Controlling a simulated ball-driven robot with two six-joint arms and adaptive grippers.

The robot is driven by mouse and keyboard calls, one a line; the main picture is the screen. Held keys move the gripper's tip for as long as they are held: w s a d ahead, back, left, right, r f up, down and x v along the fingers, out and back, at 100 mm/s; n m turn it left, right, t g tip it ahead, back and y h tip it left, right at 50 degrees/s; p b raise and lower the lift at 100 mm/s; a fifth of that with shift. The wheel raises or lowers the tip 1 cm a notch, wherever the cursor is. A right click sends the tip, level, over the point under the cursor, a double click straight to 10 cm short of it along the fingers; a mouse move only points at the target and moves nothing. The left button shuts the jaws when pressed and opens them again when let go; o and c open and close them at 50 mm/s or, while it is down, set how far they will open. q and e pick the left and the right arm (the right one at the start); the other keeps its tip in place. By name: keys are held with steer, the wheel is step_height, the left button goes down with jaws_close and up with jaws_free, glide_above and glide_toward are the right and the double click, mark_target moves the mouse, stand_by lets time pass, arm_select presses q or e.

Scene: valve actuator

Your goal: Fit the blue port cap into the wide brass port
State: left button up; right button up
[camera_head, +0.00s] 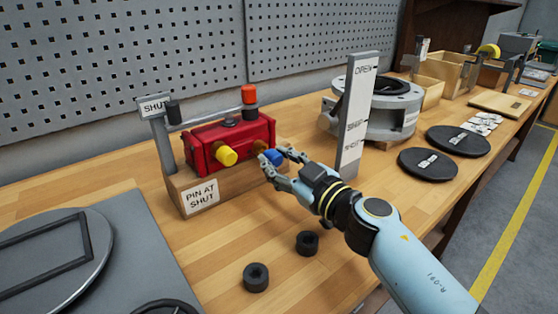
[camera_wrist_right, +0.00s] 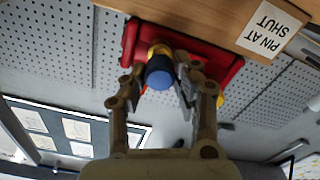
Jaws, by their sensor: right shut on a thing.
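The red valve actuator (camera_head: 232,137) sits on a wooden block labelled "PIN AT SHUT". My right gripper (camera_head: 279,163) is at its right front, shut on the blue port cap (camera_head: 273,157). In the right wrist view the blue cap (camera_wrist_right: 159,77) sits between the fingertips, directly in front of the wide brass port (camera_wrist_right: 159,49). The brass port (camera_head: 259,146) shows just behind the cap in the head view. Cap and port overlap in both views; I cannot tell whether the cap is seated. A yellow cap (camera_head: 226,156) is on the actuator's left front. My left gripper is out of view.
A grey post (camera_head: 165,140) with a "SHUT" sign stands at the left, and a tall marked plate (camera_head: 357,115) stands right of the gripper. Two black rings (camera_head: 256,277) lie in front. An orange-topped knob (camera_head: 249,94) rises above the actuator. Bench between is clear.

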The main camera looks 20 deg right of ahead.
steer(key=shift+x, duration=1.1)
steer(key=o, duration=0.9)
steer(key=shift+s+d, duration=0.1)
steer(key=shift+s, duration=0.2)
steer(key=v, duration=1.1)
steer(key=shift+s, duration=0.15)
